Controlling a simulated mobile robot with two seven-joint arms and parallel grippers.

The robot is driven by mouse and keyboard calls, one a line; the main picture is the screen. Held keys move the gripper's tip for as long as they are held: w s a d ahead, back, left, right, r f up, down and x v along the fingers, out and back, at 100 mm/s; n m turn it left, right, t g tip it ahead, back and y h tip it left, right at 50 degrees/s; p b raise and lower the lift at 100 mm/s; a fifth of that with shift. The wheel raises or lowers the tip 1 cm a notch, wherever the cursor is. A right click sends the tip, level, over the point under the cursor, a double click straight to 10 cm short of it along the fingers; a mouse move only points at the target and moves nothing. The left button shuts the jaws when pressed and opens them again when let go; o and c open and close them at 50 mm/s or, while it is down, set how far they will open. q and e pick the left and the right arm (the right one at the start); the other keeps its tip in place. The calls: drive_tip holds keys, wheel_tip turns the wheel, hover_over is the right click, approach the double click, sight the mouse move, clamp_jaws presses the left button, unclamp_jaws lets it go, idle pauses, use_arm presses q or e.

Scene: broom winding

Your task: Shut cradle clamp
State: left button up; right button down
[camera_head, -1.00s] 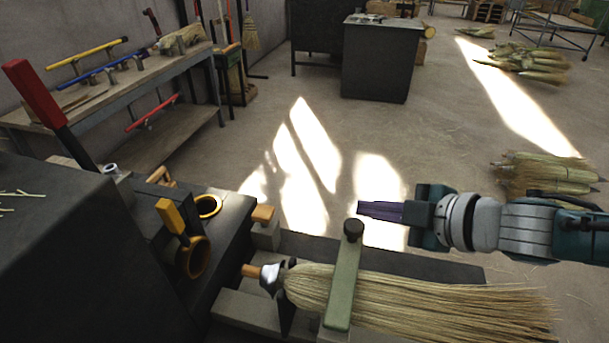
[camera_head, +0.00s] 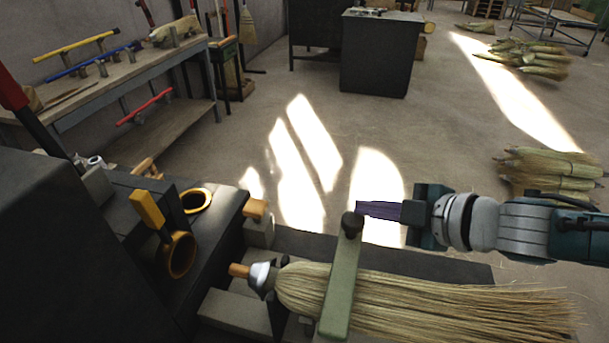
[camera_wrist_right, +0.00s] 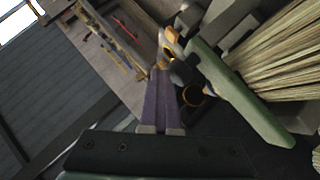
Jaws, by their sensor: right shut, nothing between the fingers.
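The cradle clamp is a green bar (camera_head: 341,285) with a dark round knob (camera_head: 351,224) at its far end. It lies across the bristles of a broom (camera_head: 430,305) in the cradle. My right gripper (camera_head: 362,209) is shut and empty, its purple fingers level with the knob and just to its right in the head view. In the right wrist view the shut fingers (camera_wrist_right: 162,82) point toward the dark knob (camera_wrist_right: 182,72), with the green bar (camera_wrist_right: 240,100) to their right. Whether they touch the knob I cannot tell. My left gripper is not in view.
A dark machine (camera_head: 60,250) with a yellow-handled ring clamp (camera_head: 180,255) stands at the left. A workbench (camera_head: 120,75) with coloured tools is behind it. Broomcorn bundles (camera_head: 552,172) lie on the floor at the right. The floor behind the cradle is clear.

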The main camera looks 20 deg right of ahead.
drive_tip(key=shift+f, duration=0.1)
drive_tip(key=s+d+r+p, duration=0.4)
drive_tip(key=d+r+p, duration=0.2)
drive_tip(key=r, duration=0.5)
drive_tip(key=s+a+m+h, duration=0.35)
drive_tip(key=a+m, duration=0.25)
drive_tip(key=a, duration=0.4)
drive_tip(key=s+r+m+g+h, duration=0.15)
drive_tip(key=s+m+g, duration=0.55)
drive_tip(key=s, duration=1)
wheel_tip(320, 180, up, 27)
drive_tip(key=p, duration=2.6)
drive_tip(key=shift+a+g, duration=0.25)
drive_tip(key=shift+g, duration=0.05)
drive_tip(key=shift+s+f, duration=0.1)
